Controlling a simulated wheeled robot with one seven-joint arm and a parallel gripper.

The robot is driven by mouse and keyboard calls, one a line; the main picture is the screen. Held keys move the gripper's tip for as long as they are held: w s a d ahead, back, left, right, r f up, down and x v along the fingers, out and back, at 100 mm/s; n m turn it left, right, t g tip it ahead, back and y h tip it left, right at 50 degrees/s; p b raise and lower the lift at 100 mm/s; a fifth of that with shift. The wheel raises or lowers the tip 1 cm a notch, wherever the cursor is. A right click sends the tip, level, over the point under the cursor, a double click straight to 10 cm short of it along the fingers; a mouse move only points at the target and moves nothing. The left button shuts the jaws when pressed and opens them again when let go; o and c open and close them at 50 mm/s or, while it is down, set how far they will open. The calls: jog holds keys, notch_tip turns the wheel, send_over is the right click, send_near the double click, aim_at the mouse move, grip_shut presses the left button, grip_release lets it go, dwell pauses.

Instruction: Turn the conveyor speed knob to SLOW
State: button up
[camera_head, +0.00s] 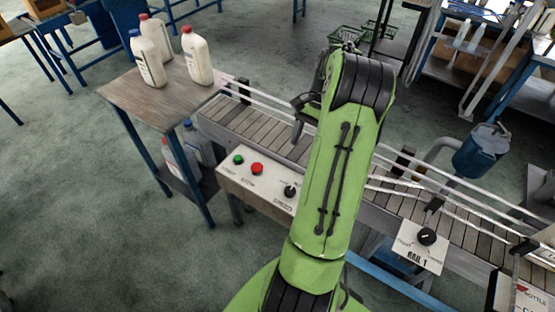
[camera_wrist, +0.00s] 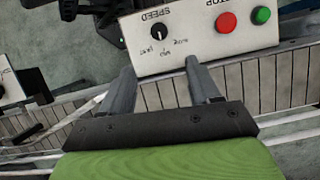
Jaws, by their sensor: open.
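The conveyor speed knob (camera_head: 290,191) is a small black dial on the beige control panel (camera_head: 235,177) at the conveyor's side. In the wrist view the knob (camera_wrist: 158,33) appears upside down, with the word SPEED above it and small position labels below. My gripper (camera_wrist: 158,68) is open and empty. Its two fingers point toward the panel, with the knob beyond and between the fingertips, apart from them. In the head view my green arm hides part of the conveyor and the panel's right end.
A red button (camera_head: 257,168) and a green button (camera_head: 238,160) sit left of the knob. A second knob (camera_head: 427,236) is on the RAIL 1 plate. The conveyor (camera_head: 262,127) has guide rails. A side table (camera_head: 130,90) holds several bottles.

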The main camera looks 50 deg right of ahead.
jog(key=b, duration=0.2)
send_near(290, 190)
jog(key=x, duration=0.8)
jog(key=shift+f, duration=0.3)
jog(key=shift+a, duration=0.1)
jog(key=shift+c, duration=0.3)
jog(key=c, duration=1)
